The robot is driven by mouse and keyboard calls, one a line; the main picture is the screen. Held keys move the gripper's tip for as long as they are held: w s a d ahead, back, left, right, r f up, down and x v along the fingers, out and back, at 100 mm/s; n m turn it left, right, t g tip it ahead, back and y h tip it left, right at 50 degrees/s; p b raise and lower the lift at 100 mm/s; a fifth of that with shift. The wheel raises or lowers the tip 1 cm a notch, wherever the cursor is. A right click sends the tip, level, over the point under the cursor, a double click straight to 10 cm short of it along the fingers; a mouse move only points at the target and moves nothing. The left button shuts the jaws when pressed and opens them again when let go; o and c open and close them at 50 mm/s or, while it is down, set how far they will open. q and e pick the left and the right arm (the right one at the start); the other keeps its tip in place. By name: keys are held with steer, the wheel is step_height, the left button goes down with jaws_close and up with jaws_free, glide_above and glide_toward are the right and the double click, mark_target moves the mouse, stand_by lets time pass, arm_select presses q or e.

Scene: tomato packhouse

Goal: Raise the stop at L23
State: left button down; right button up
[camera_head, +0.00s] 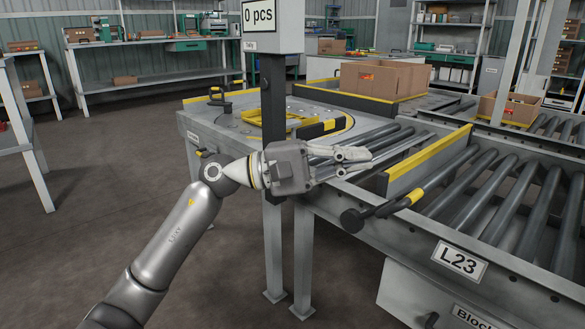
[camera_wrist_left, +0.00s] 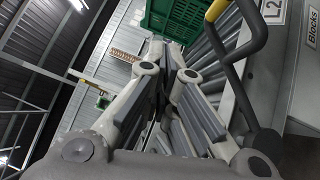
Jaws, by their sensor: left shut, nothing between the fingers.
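The L23 label (camera_head: 460,261) is on the side of the grey roller conveyor at the right. Above it is a black lever (camera_head: 385,210) with a yellow band and a round dark end. It slants up to the right over the conveyor's edge. A yellow-topped plate (camera_head: 428,163) stands just behind the lever. My left gripper (camera_head: 366,155) is shut and empty, above and behind the lever's round end, apart from it in the picture. In the left wrist view, the bent black lever (camera_wrist_left: 250,40) with its yellow part is right of the fingers. My right gripper is not in view.
A grey post with a "0 pcs" box (camera_head: 272,25) stands just behind my left wrist. A turntable (camera_head: 222,125) with yellow parts lies behind. Cardboard boxes (camera_head: 385,80) sit farther back. A green crate (camera_wrist_left: 178,20) shows in the wrist view. The floor at left is clear.

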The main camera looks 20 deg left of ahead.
mark_target(417, 189)
arm_select(q)
steer(key=shift+s+d+f+m+g+y+p, duration=0.25)
steer(key=shift+s+d+f+m+y, duration=0.25)
steer(key=shift+d, duration=0.5)
steer(key=shift+s+d+f+m+g+y+p, duration=0.2)
steer(key=shift+s+d+f+m+y+p, duration=0.1)
steer(key=shift+d+m+y, duration=0.5)
steer(key=shift+s+d+f+m+g+y+p, duration=0.25)
steer(key=shift+s+d+m, duration=0.2)
steer(key=shift+d, duration=0.7)
steer(key=shift+f, duration=0.15)
steer(key=shift+s+d+f, duration=0.1)
steer(key=shift+d+f, duration=0.05)
